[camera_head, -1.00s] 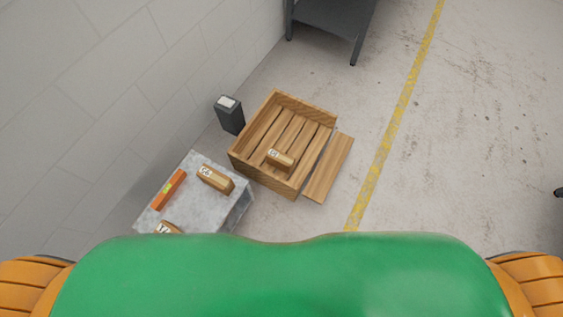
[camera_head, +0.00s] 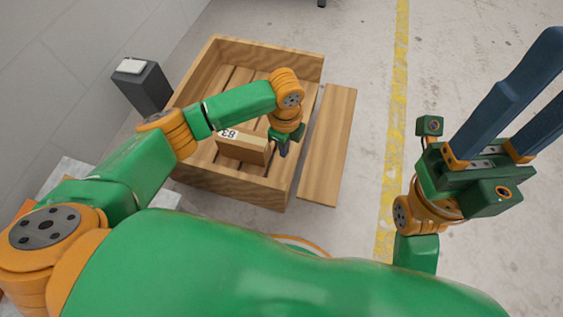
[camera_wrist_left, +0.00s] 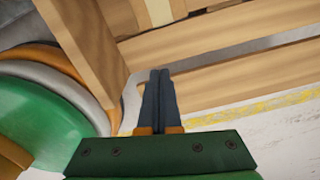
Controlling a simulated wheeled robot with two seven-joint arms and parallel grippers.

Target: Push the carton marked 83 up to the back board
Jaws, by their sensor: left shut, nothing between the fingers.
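The carton marked 83 (camera_head: 240,149) is a brown box with a white label, standing inside the wooden crate (camera_head: 228,188) near its front wall. The crate's far board (camera_head: 268,57) is across a stretch of slatted floor from it. My left gripper (camera_head: 283,147) is shut and empty, pointing down inside the crate beside the carton's right end; I cannot tell whether they touch. My right gripper (camera_head: 522,98) is open and empty, raised off to the right.
A loose wooden board (camera_head: 328,150) lies along the crate's right side. A dark bin (camera_head: 145,88) with a pale top stands left of the crate by the wall. A grey table (camera_head: 70,172) is mostly hidden by my left arm. Floor around the yellow line (camera_head: 394,130) is clear.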

